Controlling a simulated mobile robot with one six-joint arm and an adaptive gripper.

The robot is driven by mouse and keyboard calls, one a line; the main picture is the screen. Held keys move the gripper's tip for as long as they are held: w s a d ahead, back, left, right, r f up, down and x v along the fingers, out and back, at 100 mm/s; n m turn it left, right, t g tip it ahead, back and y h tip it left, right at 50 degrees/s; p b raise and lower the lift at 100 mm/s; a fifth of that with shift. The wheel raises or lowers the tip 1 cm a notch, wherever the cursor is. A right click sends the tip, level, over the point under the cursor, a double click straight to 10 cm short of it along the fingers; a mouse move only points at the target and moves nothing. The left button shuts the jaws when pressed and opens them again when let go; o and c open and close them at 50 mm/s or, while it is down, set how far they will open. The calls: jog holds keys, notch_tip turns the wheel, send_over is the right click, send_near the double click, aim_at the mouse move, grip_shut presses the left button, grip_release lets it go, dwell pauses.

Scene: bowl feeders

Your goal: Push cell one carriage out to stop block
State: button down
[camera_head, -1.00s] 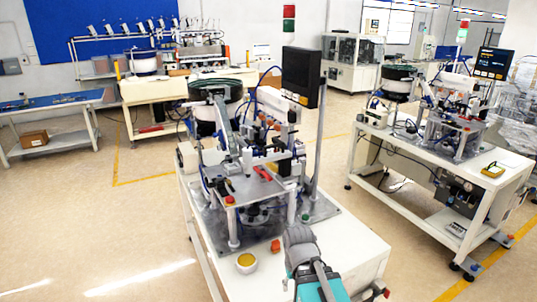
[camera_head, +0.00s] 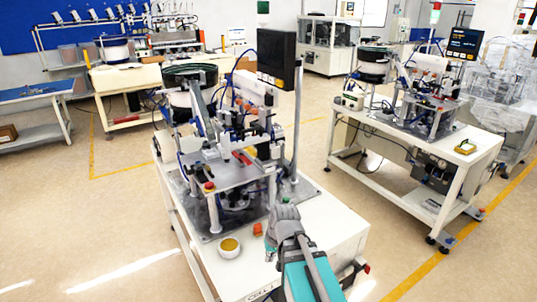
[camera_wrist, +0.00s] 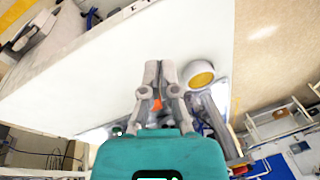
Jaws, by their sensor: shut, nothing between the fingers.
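The near bench (camera_head: 310,240) carries a bowl-feeder station and has a partly readable "CELL" label at its front edge. A red part (camera_head: 241,158) lies on the station's raised metal plate (camera_head: 218,175); I cannot tell whether it belongs to the carriage. A small orange-red block (camera_head: 257,229) sits on the bench top, and also shows behind the fingers in the wrist view (camera_wrist: 157,104); I cannot tell whether it is the stop block. My gripper (camera_head: 284,212) is shut and empty, above the bench's front part, right of the block. Its fingers (camera_wrist: 160,66) show in the wrist view.
A white round cup with yellow contents (camera_head: 229,247) stands left of the block, also in the wrist view (camera_wrist: 203,76). A monitor on a post (camera_head: 276,56) rises behind the plate. A second station bench (camera_head: 420,150) stands right, with open floor between.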

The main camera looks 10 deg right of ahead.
jog(key=w+d+r+m+t+y+b, duration=0.1)
jog(key=w+r+m+t+y, duration=0.2)
jog(key=w, duration=0.5)
jog(key=w+r+m+t+y+b, duration=0.1)
jog(key=w+r+m+t+y, duration=0.15)
jog(key=w+r+t, duration=0.4)
jog(key=m+t+h+b, duration=0.1)
jog(key=m+t+h, duration=0.1)
jog(key=m+t, duration=0.5)
send_near(272, 162)
jog(key=s+d+r+m, duration=0.1)
jog(key=s+r, duration=0.3)
jog(key=shift+d+r+g, duration=0.1)
jog(key=shift+r+g, duration=0.1)
jog(key=shift+g, duration=0.15)
jog(key=shift+w, duration=0.15)
jog(key=x, duration=1.4)
jog(key=shift+f, duration=0.1)
